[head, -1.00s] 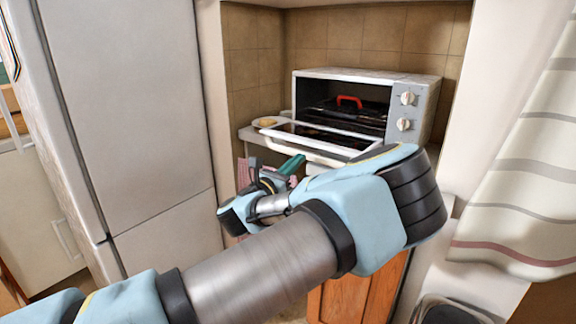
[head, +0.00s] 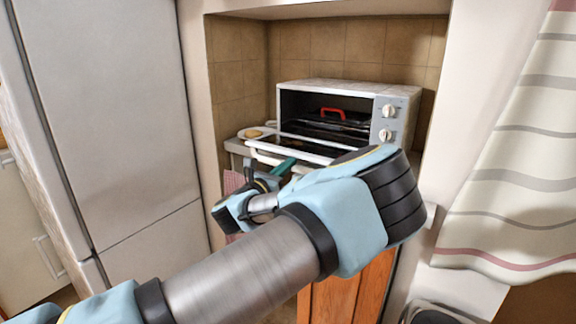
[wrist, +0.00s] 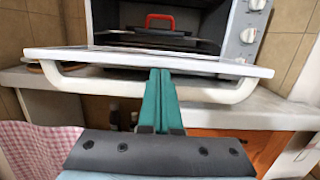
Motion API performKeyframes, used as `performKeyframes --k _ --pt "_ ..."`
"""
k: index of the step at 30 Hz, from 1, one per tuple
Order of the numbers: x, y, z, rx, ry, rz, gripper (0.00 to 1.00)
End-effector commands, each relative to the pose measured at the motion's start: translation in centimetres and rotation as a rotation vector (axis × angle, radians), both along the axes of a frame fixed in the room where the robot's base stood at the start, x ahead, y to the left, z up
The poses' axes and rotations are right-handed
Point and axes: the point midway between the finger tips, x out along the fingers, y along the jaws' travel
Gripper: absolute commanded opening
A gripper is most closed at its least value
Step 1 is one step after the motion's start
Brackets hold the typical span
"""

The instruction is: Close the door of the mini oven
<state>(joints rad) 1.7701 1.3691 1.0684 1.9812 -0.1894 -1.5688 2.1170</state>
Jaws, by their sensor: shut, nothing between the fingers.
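The mini oven (head: 345,90) stands on a counter in a tiled niche, with two knobs on its right side. Its door (head: 310,147) is folded down and open, lying about level and jutting out over the counter's front edge. The white door handle (wrist: 90,82) runs along the door's front edge in the wrist view. My gripper (wrist: 161,72) is shut and empty, its green fingertips just below the door's front edge near the middle of the handle. Whether they touch the door I cannot tell. In the head view my gripper (head: 284,164) is partly hidden by my arm.
A red-handled tray (head: 331,112) sits inside the oven. A plate with food (head: 252,133) is on the counter left of the door. A pink checked cloth (wrist: 40,145) hangs below the counter. A fridge (head: 105,110) stands left and a striped curtain (head: 510,170) hangs right.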

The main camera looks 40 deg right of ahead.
Motion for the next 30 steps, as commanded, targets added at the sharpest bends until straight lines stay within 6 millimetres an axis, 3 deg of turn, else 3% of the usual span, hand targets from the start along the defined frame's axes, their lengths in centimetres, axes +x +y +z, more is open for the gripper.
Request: performKeyframes --k 11,15,30 --pt "-0.1 0.0 2.8 0.105 0.025 -0.001 0.00" --pt "0.0 -0.2 5.0 0.201 0.051 -0.001 0.00" --pt "0.9 -3.7 12.7 0.198 0.051 -0.002 0.00"
